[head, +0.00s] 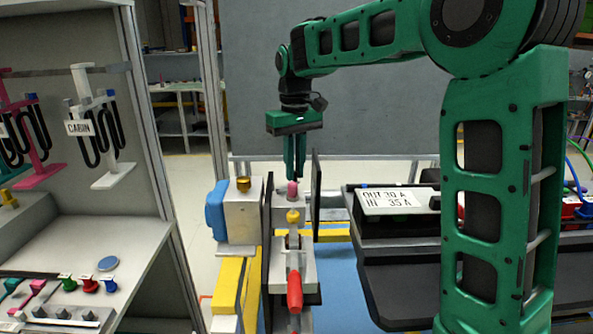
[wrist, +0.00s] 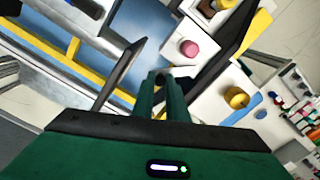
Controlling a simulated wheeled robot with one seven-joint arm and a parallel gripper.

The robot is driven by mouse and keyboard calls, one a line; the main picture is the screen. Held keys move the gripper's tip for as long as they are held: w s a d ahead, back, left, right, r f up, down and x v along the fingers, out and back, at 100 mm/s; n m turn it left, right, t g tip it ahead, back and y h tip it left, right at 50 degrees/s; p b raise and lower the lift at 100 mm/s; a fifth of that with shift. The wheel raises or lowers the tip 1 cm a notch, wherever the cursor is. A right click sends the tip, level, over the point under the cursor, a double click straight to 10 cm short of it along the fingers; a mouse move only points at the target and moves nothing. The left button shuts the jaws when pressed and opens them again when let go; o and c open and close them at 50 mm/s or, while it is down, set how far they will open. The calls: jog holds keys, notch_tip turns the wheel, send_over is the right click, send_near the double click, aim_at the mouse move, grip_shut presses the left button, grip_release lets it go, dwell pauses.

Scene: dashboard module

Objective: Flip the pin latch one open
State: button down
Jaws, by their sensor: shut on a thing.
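My gripper (head: 294,174) points straight down, with its green fingers close together over the module. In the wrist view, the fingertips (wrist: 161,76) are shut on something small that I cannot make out. A pink knob (head: 292,190) on a white block shows just below the fingertips in the head view. In the wrist view, the pink knob (wrist: 188,48) shows beyond and right of the tips, outside the fingers. A gold knob (head: 243,184) sits on a white box to the left. I cannot tell which part is pin latch one.
A clamp with a red handle (head: 294,292) and a yellow knob (head: 293,217) stands in front. A thin dark upright plate (head: 317,195) is close right of the fingers. A labelled dark box (head: 392,204) lies further right, and a rack with hooks (head: 92,125) stands left.

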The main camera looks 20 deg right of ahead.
jog(key=shift+w+a+n, duration=0.2)
jog(key=shift+w+n, duration=0.1)
jog(key=shift+n, duration=0.4)
jog(key=c, duration=1.7)
grip_release()
jog(key=shift+c, duration=0.2)
jog(key=shift+r, duration=0.1)
notch_tip(320, 180, up, 10)
jog(key=shift+r, duration=0.25)
